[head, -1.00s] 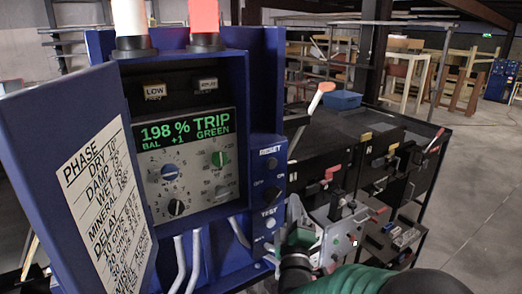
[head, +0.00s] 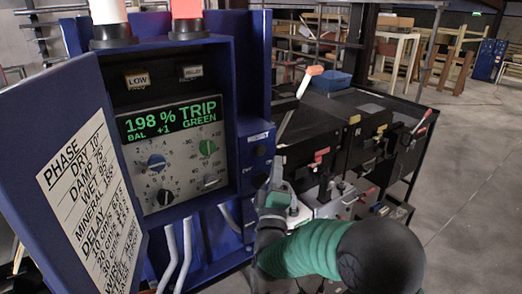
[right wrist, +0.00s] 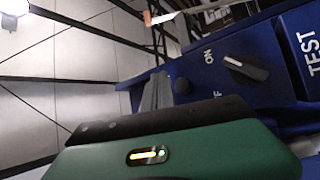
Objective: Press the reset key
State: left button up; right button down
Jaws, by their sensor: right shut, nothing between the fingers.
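The blue detector cabinet (head: 260,60) has a narrow control strip on its right side. The reset key (head: 259,150) is a small dark round button under a label near the top of that strip. In the right wrist view a dark round button (right wrist: 182,86), apparently this key, stands beyond the on/off knob (right wrist: 245,68). My right gripper (head: 277,166) is shut and empty, upright just right of the strip, fingertips near the key's height. Its grey fingers (right wrist: 153,93) show beside the button; I cannot tell whether they touch it. My left gripper is out of view.
The lit display (head: 170,117) reads 198 % TRIP, BAL +1 GREEN. The open cabinet door (head: 50,130) stands at left. A black bench (head: 365,105) with levers and a blue bin (head: 331,79) lies right of the strip. Grey floor is clear at far right.

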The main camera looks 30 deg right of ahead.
aim_at(260, 150)
pick_arm(q)
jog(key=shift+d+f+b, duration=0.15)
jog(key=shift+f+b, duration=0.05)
jog(key=shift+b, duration=0.1)
pick_arm(e)
jog(key=shift+w, duration=1.8)
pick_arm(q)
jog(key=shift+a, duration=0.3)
pick_arm(e)
jog(key=shift+a+r, duration=0.1)
jog(key=shift+a, duration=0.35)
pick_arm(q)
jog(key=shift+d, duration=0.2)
pick_arm(e)
jog(key=shift+d, duration=0.3)
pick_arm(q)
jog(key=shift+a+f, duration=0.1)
pick_arm(e)
jog(key=shift+w+a, duration=0.1)
jog(key=shift+a, duration=0.1)
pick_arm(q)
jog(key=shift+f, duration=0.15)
pick_arm(e)
jog(key=shift+w, duration=0.3)
